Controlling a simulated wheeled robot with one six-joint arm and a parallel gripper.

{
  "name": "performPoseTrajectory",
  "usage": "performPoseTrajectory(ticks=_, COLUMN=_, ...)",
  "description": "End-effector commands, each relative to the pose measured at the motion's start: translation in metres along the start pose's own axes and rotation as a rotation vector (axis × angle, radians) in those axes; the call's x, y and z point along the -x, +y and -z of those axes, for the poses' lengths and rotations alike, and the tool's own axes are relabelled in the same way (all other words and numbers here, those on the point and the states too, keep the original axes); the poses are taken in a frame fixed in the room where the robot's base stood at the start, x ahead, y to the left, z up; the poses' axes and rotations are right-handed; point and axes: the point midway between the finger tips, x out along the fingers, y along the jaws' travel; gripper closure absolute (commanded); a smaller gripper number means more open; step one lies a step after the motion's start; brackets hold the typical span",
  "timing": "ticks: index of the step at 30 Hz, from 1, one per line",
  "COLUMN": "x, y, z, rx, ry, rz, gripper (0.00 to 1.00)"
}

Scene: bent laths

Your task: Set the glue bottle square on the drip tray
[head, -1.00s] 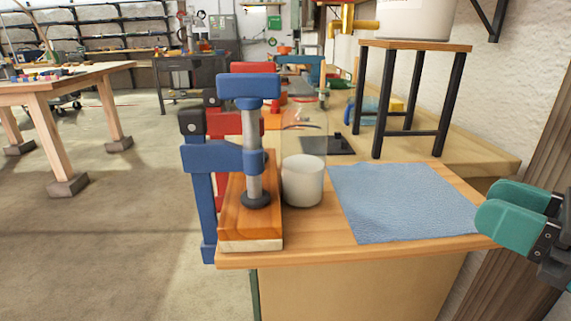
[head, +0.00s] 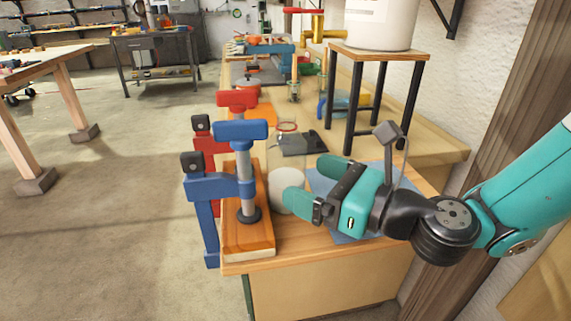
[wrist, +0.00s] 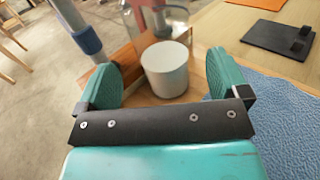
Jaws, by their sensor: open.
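The likely glue bottle is a clear vessel with a white lower part (head: 281,184), upright on the near wooden bench beside the clamped board. Its clear upper part is hard to make out. In the wrist view the white part (wrist: 165,70) lies between and beyond the fingertips. My gripper (head: 309,184) is open and empty, close to the bottle's right side, and hides part of it. Whether a finger touches it I cannot tell. A dark flat plate with a black block (head: 296,147), perhaps the drip tray, lies farther back; it also shows in the wrist view (wrist: 272,33).
A blue clamp (head: 241,131) stands close left of the bottle, on a wooden board (head: 248,237), with a red clamp (head: 238,99) behind. A blue cloth (head: 318,182) lies under my gripper. A black-legged stand (head: 382,54) with a white bucket is behind right.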

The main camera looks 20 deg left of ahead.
Motion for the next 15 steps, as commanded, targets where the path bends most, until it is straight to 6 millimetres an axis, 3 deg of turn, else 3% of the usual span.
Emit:
performPoseTrajectory(ticks=10, x=-0.043, y=-0.001, z=-0.001, rx=0.002, ry=-0.001, rz=-0.003, gripper=0.07)
performPoseTrajectory(ticks=15, x=-0.054, y=-0.002, z=0.001, rx=0.001, ry=0.000, rz=0.001, gripper=0.07)
